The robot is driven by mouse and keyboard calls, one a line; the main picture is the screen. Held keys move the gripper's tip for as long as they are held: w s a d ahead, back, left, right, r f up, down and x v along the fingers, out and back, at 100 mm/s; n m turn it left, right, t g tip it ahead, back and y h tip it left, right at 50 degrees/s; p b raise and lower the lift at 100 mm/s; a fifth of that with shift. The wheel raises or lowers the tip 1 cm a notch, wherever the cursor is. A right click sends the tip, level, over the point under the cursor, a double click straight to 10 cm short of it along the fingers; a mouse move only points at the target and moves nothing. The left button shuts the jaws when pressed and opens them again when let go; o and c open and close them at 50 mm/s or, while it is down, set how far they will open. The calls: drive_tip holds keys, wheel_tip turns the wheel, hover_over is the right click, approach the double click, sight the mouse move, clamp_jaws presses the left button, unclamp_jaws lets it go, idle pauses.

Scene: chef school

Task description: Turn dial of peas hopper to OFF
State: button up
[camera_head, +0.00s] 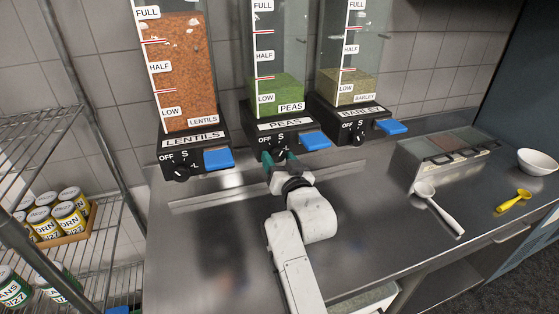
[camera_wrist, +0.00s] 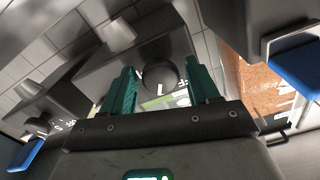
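The peas hopper (camera_head: 277,92) hangs in the middle of the wall row, partly filled with green peas. Its black base has a PEAS label and a dial marked OFF, S and L, largely hidden behind my gripper in the head view. My gripper (camera_head: 279,160) is at the front of that base, left of the blue lever (camera_head: 315,140). In the wrist view the round black dial (camera_wrist: 159,76) lies between the green fingers of my gripper (camera_wrist: 160,88). The fingers are apart, one on each side of it. I cannot tell whether they touch it or where it points.
The lentils hopper (camera_head: 186,75) is to the left and the barley hopper (camera_head: 347,85) to the right. The steel counter (camera_head: 215,240) below is mostly clear. A divided tray (camera_head: 410,165), white spoon (camera_head: 439,208), yellow scoop (camera_head: 514,201) and bowl (camera_head: 538,162) are at right.

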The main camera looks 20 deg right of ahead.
drive_tip(key=c, duration=0.9)
drive_tip(key=shift+o, duration=0.2)
drive_tip(key=shift+n, duration=0.3)
drive_tip(key=shift+d+f+n+b, duration=0.1)
drive_tip(key=shift+n+b, duration=0.5)
drive_tip(key=shift+n, duration=0.4)
drive_tip(key=n, duration=0.2)
drive_tip(key=shift+n, duration=0.3)
drive_tip(key=n, duration=0.4)
drive_tip(key=shift+d, duration=0.1)
drive_tip(key=shift+n, duration=1.3)
